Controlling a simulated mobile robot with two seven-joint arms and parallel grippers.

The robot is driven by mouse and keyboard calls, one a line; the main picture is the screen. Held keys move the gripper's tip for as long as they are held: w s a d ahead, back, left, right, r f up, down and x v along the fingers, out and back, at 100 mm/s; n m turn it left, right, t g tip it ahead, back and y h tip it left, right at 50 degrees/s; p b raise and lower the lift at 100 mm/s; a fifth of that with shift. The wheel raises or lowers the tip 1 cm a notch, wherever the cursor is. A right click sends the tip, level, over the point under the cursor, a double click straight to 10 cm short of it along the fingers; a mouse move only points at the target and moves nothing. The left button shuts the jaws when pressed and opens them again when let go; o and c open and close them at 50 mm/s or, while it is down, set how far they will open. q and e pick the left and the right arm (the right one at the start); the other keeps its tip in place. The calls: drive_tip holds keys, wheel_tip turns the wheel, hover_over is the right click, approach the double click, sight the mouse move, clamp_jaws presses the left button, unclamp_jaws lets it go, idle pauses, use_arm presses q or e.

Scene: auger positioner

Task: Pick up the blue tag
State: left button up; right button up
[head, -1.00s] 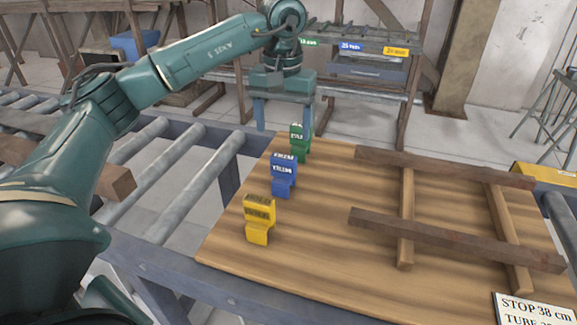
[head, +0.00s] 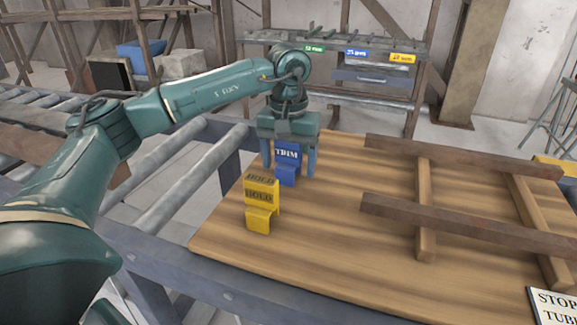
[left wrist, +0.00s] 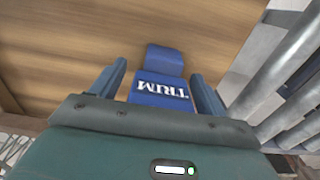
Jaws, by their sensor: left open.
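The blue tag (head: 287,165), marked TRIM, stands on the wooden board. My left gripper (head: 289,170) is open and comes down over it from behind, with one finger on each side of the tag. In the left wrist view the blue tag (left wrist: 162,88) shows between the two open fingers of the left gripper (left wrist: 160,85), with a visible gap at each side. The upper part of the tag is partly hidden by the gripper in the head view. My right gripper is not in view.
A yellow tag (head: 261,203) marked HOLD stands on the board (head: 330,255) nearer to me. A wooden frame with dark rails (head: 465,222) lies to the right. Metal rollers (head: 190,182) run to the left. A rack (head: 350,95) stands behind.

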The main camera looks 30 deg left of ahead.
use_arm(q)
drive_tip(key=shift+r, duration=0.1)
drive_tip(key=c, duration=1.1)
